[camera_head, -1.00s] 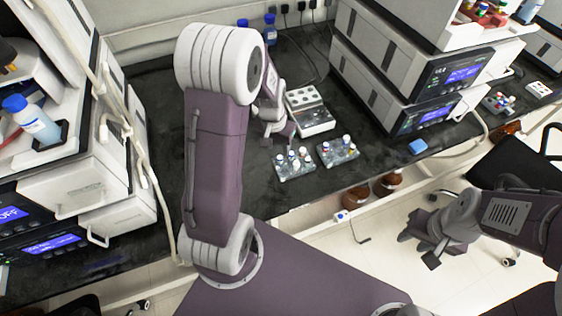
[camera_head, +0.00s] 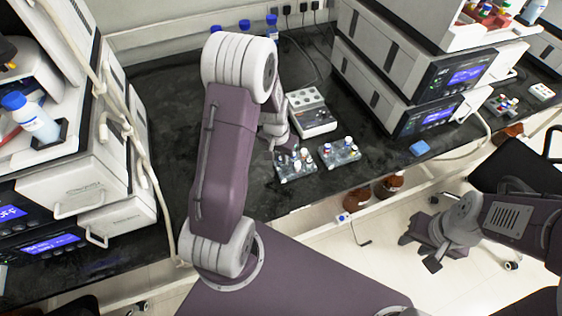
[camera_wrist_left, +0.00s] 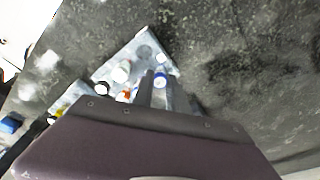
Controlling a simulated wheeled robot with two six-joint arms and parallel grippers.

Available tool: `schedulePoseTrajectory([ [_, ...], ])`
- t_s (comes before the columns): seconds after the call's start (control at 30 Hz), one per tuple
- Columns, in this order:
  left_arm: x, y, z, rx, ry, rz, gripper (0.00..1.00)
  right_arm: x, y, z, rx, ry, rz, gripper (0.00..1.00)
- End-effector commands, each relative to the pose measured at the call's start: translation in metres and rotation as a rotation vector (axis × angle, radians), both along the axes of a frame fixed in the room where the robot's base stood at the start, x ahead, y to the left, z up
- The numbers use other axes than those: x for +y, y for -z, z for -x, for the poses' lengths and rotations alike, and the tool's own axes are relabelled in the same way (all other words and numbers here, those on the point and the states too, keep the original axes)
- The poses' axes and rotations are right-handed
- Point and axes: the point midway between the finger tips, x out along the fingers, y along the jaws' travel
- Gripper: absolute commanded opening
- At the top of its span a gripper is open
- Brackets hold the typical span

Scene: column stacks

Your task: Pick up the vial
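Small capped vials stand in two grey racks on the black bench: a left rack (camera_head: 296,173) and a right rack (camera_head: 345,157). My left gripper (camera_head: 289,151) is over the left rack, largely hidden by my arm. In the left wrist view, my left gripper's fingers (camera_wrist_left: 158,90) are apart, and a blue-capped vial (camera_wrist_left: 161,79) shows between them. Whether they touch it cannot be told. Other vials with white caps (camera_wrist_left: 121,74) stand beside the fingers. My right gripper (camera_head: 418,252) is open and empty, out over the floor.
A white block with round wells (camera_head: 311,112) stands behind the racks. Stacked instruments (camera_head: 415,80) rise at the right and more at the left. Blue-capped bottles (camera_head: 271,28) stand at the back. Bench left of my left arm is clear.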

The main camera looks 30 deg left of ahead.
Motion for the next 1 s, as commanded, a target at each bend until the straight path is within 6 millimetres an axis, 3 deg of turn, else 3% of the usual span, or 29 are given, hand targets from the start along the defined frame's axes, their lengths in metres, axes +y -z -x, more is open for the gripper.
schedulePoseTrajectory([
  [0.33, 0.000, -0.008, -0.001, -0.002, 0.000, 0.000, 0.00, 0.000, -0.002, 0.000, 0.000, 0.000, 0.000, 0.36],
  [0.53, 0.000, -0.046, -0.001, -0.007, 0.000, -0.001, 0.00, 0.000, -0.008, 0.000, 0.000, 0.000, 0.000, 0.36],
  [1.0, -0.091, -0.102, -0.046, -0.003, 0.004, 0.000, 0.00, 0.000, -0.014, 0.000, 0.000, 0.000, 0.000, 0.36],
])
